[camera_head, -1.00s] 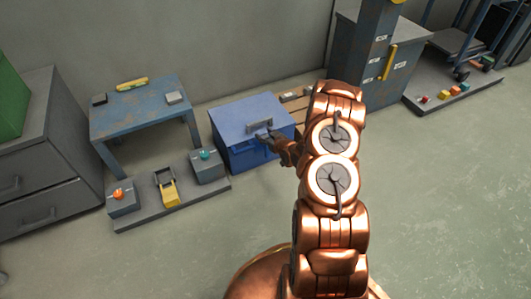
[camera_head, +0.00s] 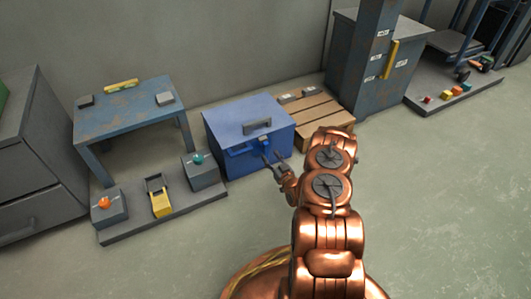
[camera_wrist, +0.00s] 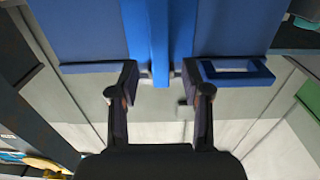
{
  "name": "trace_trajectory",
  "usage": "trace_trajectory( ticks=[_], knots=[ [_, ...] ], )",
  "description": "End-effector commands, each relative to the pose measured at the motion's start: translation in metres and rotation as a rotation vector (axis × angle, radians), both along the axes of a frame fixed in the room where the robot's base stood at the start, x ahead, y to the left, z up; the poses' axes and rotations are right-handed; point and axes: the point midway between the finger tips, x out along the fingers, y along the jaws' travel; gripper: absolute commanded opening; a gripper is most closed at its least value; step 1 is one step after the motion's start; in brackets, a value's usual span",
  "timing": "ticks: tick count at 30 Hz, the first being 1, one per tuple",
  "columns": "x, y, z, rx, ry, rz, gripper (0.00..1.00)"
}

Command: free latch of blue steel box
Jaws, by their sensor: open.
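The blue steel box (camera_head: 222,137) stands on the floor against the wall, its lid down and a grey handle on top. In the wrist view its blue surface (camera_wrist: 80,30) fills the top. A blue upright strip, seemingly the latch (camera_wrist: 160,35), runs down between my finger tips. My gripper (camera_head: 272,158) is at the box's front, right of the middle. In the wrist view my gripper (camera_wrist: 160,75) is open, one finger on each side of the strip. Whether the fingers touch it I cannot tell. A blue rectangular loop (camera_wrist: 237,80) sits beside the right finger.
A wooden pallet (camera_head: 322,121) lies right of the box. On the left are a low grey board (camera_head: 135,233) with small boxes and a yellow clamp-like piece, and a blue table (camera_head: 130,108). A grey cabinet (camera_head: 400,75) stands behind right. The floor in front is clear.

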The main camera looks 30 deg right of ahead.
Motion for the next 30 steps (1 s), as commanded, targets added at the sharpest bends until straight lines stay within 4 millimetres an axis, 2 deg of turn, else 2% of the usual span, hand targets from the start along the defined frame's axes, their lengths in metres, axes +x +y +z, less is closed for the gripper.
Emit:
trace_trajectory(
  ticks=[3,9,14,22,30],
  knots=[
    [0.019,0.000,-0.003,-0.004,-0.004,0.004,0.48],
    [0.042,-0.002,-0.002,-0.001,-0.002,0.003,0.48],
    [0.050,-0.003,-0.001,0.000,0.001,0.002,0.48],
    [0.051,-0.003,0.000,0.001,0.001,0.001,0.48],
    [0.051,-0.003,0.000,0.001,0.001,0.001,0.21]
  ],
)
